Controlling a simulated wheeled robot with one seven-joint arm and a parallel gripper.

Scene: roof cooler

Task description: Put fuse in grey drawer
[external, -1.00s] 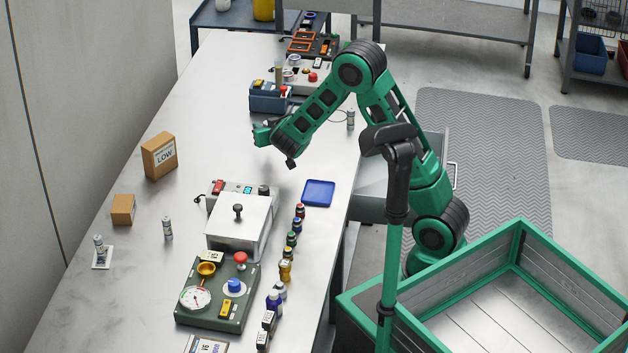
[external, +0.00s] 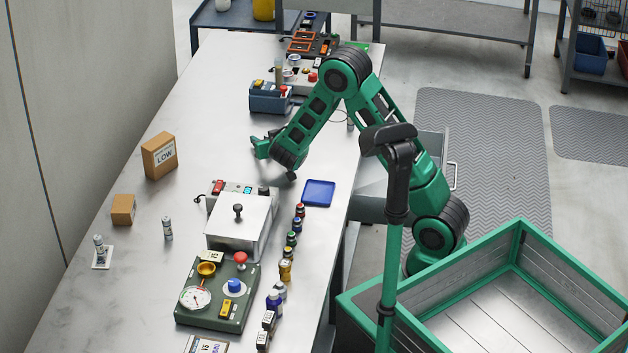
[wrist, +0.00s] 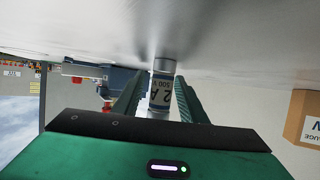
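In the wrist view a grey fuse (wrist: 161,88) with a white-and-blue label reading "2 A 500 V" stands between the fingers of my gripper (wrist: 159,76). The fingers are open on either side of it, with a narrow gap visible at the left. In the external view my gripper (external: 256,147) is low over the middle of the table, and the fuse between its fingers cannot be made out there. The grey drawer (external: 370,177) is pulled out at the table's right edge, partly hidden behind my arm.
A blue tray (external: 318,193) and a metal box (external: 240,220) lie in front of my gripper. A carton marked LOW (external: 159,156) stands left, a blue device (external: 269,98) behind. Other fuses stand at left (external: 168,229) and on a white card (external: 99,246).

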